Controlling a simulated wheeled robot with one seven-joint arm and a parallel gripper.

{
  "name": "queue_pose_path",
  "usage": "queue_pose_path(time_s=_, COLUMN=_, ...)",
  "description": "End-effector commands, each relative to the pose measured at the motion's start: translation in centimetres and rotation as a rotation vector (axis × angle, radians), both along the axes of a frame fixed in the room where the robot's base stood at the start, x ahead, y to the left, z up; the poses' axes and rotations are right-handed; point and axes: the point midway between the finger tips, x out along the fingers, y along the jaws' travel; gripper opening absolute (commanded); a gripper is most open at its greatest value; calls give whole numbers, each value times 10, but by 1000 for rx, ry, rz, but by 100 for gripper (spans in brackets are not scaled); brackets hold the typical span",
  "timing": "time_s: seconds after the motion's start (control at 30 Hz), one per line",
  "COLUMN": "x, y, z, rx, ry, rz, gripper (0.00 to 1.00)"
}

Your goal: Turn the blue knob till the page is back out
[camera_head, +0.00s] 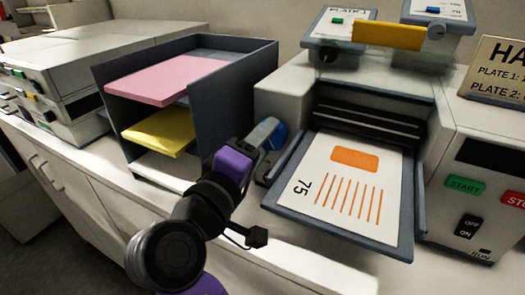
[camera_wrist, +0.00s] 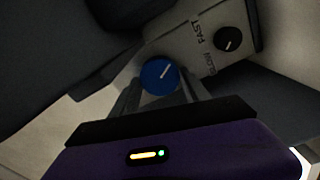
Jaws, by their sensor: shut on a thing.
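The blue knob (camera_head: 277,135) is on the left side of the grey-white machine, beside its output tray. In the wrist view the blue knob (camera_wrist: 159,75) has a white pointer line slanting up to the right. My gripper (camera_wrist: 160,88) is shut on the knob, one finger on each side of it. In the head view my purple gripper (camera_head: 262,145) reaches it from the lower left and partly hides it. The page (camera_head: 341,190), white with an orange block, orange stripes and "75", lies on the sloping output tray (camera_head: 380,242), in front of dark rollers.
A dark shelf rack (camera_head: 235,95) with pink and yellow paper stands just left of my gripper. A small black knob (camera_wrist: 229,39) marked "SLOW FAST" sits near the blue one. A control box with START (camera_head: 465,186) and a red button is at right.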

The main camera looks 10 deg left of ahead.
Motion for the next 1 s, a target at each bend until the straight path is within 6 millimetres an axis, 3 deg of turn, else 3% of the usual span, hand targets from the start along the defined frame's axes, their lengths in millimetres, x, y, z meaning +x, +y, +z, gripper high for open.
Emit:
queue_pose_path(time_s=0.3, x=-1, y=0, z=-3, rx=124, ry=-40, rz=-1, gripper=13)
queue_pose_path(time_s=0.87, x=-1, y=0, z=-3, rx=151, ry=-49, rz=-1, gripper=13)
queue_pose_path(time_s=0.9, x=-1, y=0, z=-3, rx=151, ry=-49, rz=-1, gripper=58)
queue_pose_path(time_s=1.0, x=-1, y=0, z=-2, rx=151, ry=-50, rz=-1, gripper=76)
